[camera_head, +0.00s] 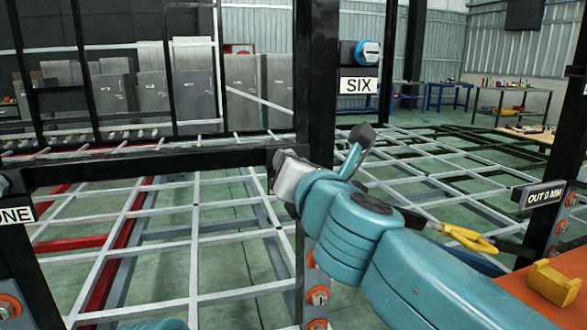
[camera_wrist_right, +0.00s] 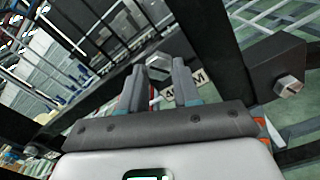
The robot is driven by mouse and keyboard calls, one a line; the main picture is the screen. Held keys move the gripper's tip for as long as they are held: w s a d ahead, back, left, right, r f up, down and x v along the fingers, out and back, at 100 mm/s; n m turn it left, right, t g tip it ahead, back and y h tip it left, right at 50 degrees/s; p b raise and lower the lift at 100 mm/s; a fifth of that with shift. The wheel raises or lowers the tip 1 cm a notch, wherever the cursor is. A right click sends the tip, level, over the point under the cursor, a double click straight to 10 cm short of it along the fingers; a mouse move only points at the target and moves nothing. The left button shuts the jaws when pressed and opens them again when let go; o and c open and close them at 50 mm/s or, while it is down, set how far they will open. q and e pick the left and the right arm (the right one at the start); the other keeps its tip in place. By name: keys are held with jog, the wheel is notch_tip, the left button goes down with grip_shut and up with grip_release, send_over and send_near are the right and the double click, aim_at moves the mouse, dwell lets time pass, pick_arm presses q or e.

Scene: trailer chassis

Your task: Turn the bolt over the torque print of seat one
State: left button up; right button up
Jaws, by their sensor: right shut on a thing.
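My right arm comes in from the lower right in the head view. Its gripper (camera_head: 280,158) is at the black upright post, where the dark crossbar meets it. In the right wrist view the two grey fingers (camera_wrist_right: 159,68) are shut on a silver hex bolt head (camera_wrist_right: 158,66) at their tips. A white print (camera_wrist_right: 188,92), partly hidden behind a finger, shows just beyond. In the head view the gripper hides this bolt. A plate reading ONE (camera_head: 16,214) is at the left edge. My left gripper is out of view.
A second hex bolt (camera_wrist_right: 288,86) sits on a dark block to the right. A SIX plate (camera_head: 358,85) is beyond the post, an OUT 0 MM plate (camera_head: 540,196) at right. A yellow hook (camera_head: 468,238) and yellow block (camera_head: 555,284) are near my right arm.

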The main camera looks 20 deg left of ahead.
jog(key=shift+f+m, duration=0.1)
jog(key=shift+m, duration=0.4)
jog(key=o, duration=1.1)
jog(key=shift+s+d, duration=0.1)
jog(key=shift+d, duration=0.05)
jog(key=shift+c, duration=0.2)
jog(key=b+v, duration=0.2)
jog(key=v, duration=1.4)
jog(key=shift+s+d, duration=0.1)
